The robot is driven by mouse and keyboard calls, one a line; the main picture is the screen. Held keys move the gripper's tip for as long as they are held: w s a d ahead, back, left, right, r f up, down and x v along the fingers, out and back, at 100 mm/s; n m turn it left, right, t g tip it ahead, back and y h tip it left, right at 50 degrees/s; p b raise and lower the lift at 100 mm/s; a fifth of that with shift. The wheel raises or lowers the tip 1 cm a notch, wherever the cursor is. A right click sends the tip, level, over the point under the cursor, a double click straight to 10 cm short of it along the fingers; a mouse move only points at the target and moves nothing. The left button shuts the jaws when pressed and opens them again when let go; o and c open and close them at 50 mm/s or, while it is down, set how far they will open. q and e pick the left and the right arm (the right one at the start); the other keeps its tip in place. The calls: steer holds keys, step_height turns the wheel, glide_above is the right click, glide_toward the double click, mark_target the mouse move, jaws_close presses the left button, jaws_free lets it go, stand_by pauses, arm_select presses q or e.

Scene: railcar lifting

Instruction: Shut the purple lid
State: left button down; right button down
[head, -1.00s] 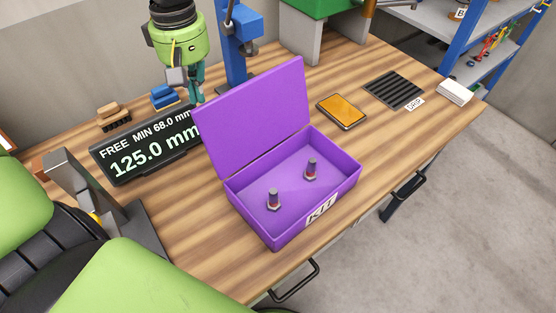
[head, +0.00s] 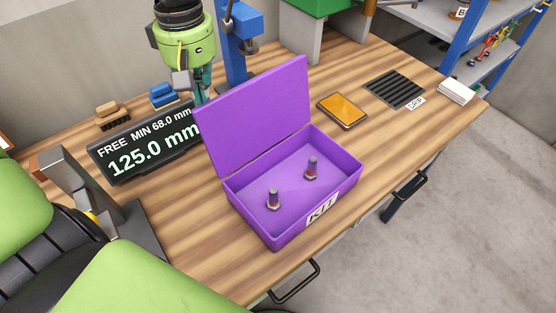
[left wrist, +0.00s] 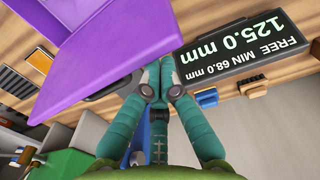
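The purple lid (head: 255,108) stands open, tilted up from the back edge of the purple box (head: 333,199). It also shows large in the left wrist view (left wrist: 100,45). Two bolt-like pieces (head: 273,199) (head: 312,168) stand upright inside the box. My left gripper (head: 200,92) is behind the lid, close to its upper left corner. In the left wrist view its teal fingers (left wrist: 159,68) come together at the tips beside the lid's edge, with nothing between them. I cannot tell whether they touch the lid. My right gripper is not in view.
A black display (head: 148,143) reading 125.0 mm is left of the lid. A blue post (head: 233,50) stands behind. An orange-faced device (head: 342,110) and a black ribbed pad (head: 394,89) lie right of the box. The wooden table in front-left of the box is clear.

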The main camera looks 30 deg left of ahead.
arm_select(q)
steer(key=s+d+b, duration=0.2)
steer(key=d, duration=0.3)
steer(key=shift+s+d, duration=0.2)
steer(key=shift+d, duration=0.1)
stand_by(1.0)
steer(key=shift+r, duration=0.1)
stand_by(0.4)
step_height(320, 180, up, 8)
steer(key=a+p, duration=0.2)
steer(key=p, duration=0.4)
steer(key=shift+w, duration=0.4)
stand_by(0.3)
